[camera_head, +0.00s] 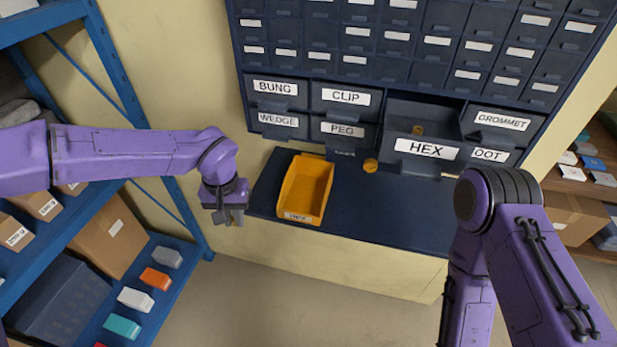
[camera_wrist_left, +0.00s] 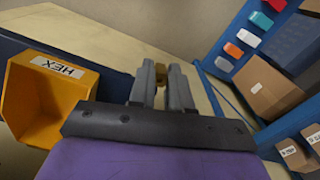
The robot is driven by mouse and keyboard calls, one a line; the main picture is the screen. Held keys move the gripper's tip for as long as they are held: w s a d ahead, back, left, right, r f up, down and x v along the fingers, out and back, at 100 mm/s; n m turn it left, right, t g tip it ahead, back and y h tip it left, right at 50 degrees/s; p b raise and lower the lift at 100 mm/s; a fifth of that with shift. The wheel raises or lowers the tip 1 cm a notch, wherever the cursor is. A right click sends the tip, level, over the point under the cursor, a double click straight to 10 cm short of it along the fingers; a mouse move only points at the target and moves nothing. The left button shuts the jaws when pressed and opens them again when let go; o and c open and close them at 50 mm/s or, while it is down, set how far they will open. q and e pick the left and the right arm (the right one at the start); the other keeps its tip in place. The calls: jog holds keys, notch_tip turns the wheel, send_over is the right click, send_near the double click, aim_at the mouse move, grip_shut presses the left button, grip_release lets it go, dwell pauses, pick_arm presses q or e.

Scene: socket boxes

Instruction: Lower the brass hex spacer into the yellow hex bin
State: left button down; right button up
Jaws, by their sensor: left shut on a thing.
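The yellow hex bin (camera_head: 321,200) stands on the dark counter, its HEX label facing front. It also shows at the left of the left wrist view (camera_wrist_left: 80,92). My left gripper (camera_head: 230,219) is left of the bin, near the counter's left end. In the left wrist view its fingers (camera_wrist_left: 161,80) are shut on a small brass hex spacer (camera_wrist_left: 160,73), held at the fingertips and apart from the bin. The spacer is hard to make out in the head view. My right arm shows at the right, its gripper out of view.
A HEX drawer (camera_head: 427,148) is pulled open, with a brass piece (camera_head: 418,130) inside. Another brass piece (camera_head: 370,165) lies on the counter (camera_head: 390,210) right of the bin. A blue shelf rack (camera_head: 170,285) with boxes stands at the left.

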pick_arm(q)
notch_tip(320, 180, up, 4)
jog(key=w+d+f+p, duration=0.1)
jog(key=d+p, duration=0.1)
notch_tip(320, 180, up, 5)
send_over(291, 203)
jog(key=s, duration=0.3)
jog(key=shift+w+d, duration=0.1)
jog(key=shift+d, duration=0.05)
pick_arm(e)
notch_tip(291, 203, up, 4)
jog(key=shift+f, duration=0.25)
pick_arm(q)
jog(key=shift+f, duration=0.15)
jog(key=shift+f+b, duration=0.75)
jog(key=shift+f, duration=2.6)
pick_arm(e)
jog(key=shift+f, duration=0.55)
pick_arm(q)
jog(key=shift+f+b, duration=0.85)
jog(key=shift+f, duration=1.6)
pick_arm(e)
jog(key=shift+f, duration=0.85)
